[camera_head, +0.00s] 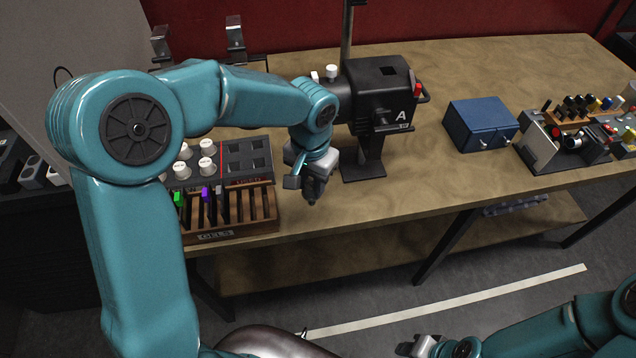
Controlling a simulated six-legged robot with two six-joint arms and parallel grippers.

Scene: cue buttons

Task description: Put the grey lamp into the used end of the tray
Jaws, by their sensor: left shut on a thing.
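My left gripper (311,192) is shut on a small grey thing, most likely the grey lamp, largely hidden by the fingers. It is above the front edge of the bench, right of the tray. The tray (222,183) is dark, with several white lamps (206,165) in its left part. A red line divides it from the right part, where several square sockets (239,167) look empty. Red lettering, too small to read surely, marks the front of that right end. My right gripper (425,346) is low at the bottom edge, away from the bench; its jaws are unclear.
A wooden gel rack (230,216) with green, purple and grey gels stands in front of the tray. A black lamp housing marked A (380,100) stands on the bench (470,75) behind my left gripper.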

